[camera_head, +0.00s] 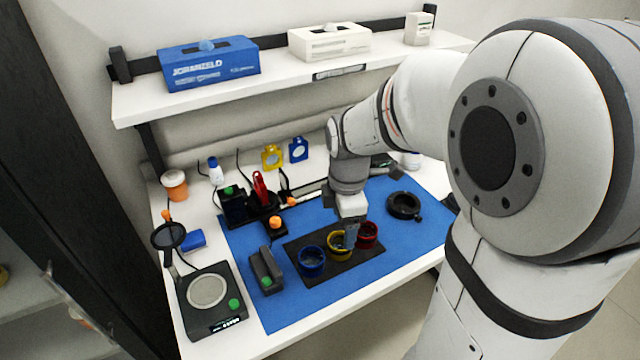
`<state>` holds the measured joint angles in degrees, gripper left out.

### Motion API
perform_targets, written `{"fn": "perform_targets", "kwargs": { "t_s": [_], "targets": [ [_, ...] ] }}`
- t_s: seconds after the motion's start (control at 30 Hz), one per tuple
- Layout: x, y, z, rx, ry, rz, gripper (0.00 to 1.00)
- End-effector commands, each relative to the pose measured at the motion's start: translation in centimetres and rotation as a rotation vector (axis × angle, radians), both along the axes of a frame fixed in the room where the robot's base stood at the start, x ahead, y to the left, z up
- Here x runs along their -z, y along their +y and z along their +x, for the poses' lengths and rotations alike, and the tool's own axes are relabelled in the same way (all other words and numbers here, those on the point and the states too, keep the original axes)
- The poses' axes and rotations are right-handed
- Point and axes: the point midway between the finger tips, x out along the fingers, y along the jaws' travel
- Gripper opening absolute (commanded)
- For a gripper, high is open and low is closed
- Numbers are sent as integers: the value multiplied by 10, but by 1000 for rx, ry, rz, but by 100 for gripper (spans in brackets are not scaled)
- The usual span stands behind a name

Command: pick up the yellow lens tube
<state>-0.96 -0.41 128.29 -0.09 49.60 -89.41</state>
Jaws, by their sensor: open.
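The yellow lens tube (336,252) stands on a dark tray (311,279) on the blue mat. It is between a blue ring-shaped tube (312,262) on its left and a red one (368,233) on its right. My gripper (350,238) points down from the arm at the yellow tube's upper right side. The jaws are open, and part of the tube's rim is hidden behind them. I cannot tell whether a finger touches the tube or reaches inside it.
A dark grey block (265,271) stands left of the tray. A black ring (404,206) lies to the right. A scale (209,293) is at the front left. Yellow (272,157) and blue (298,149) mounts stand behind. A shelf (180,103) overhangs the bench's back.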

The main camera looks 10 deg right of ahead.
Motion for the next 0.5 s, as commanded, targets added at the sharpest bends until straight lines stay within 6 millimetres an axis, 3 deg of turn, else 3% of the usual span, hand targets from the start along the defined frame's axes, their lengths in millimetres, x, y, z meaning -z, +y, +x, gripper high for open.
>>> {"fn": "perform_targets", "kwargs": {
  "t_s": [0.2, 0.5],
  "targets": [
    [11, 1, 22, -317, 38, -7, 74],
    [36, 1, 26, -395, 47, -8, 74]
  ]
}}
